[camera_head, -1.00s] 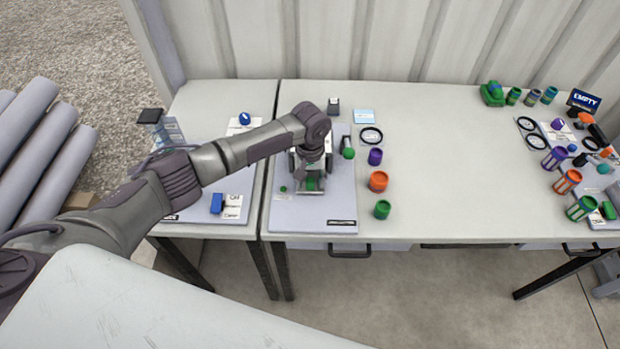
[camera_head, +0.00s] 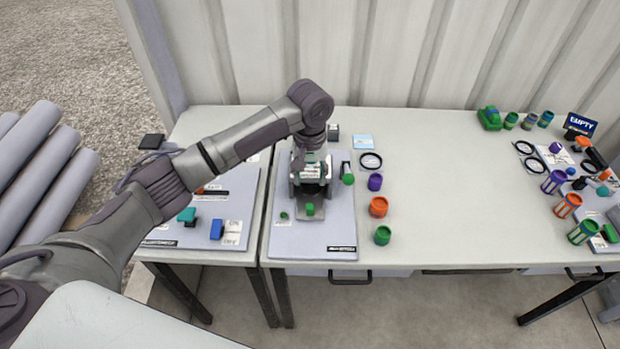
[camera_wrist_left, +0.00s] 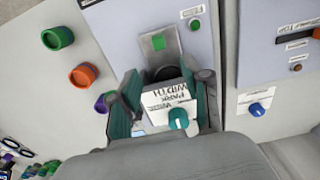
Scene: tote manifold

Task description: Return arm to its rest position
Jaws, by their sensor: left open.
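My left arm (camera_head: 240,142) reaches in from the left of the head view and bends down over a grey board (camera_head: 335,225). My left gripper (camera_head: 311,185) is open, pointing down over a fixture on this board. A green block (camera_head: 310,209) on the fixture's grey plate shows just in front of it. In the left wrist view my left gripper (camera_wrist_left: 163,85) has its fingers apart. A white labelled box (camera_wrist_left: 168,108) with a teal knob (camera_wrist_left: 178,118) shows between them; I cannot tell whether they touch it. My right gripper is not in view.
Purple (camera_head: 375,182), orange (camera_head: 378,206) and green (camera_head: 382,235) cups stand right of the board. Several containers stand far right. The middle right table (camera_head: 460,190) is clear.

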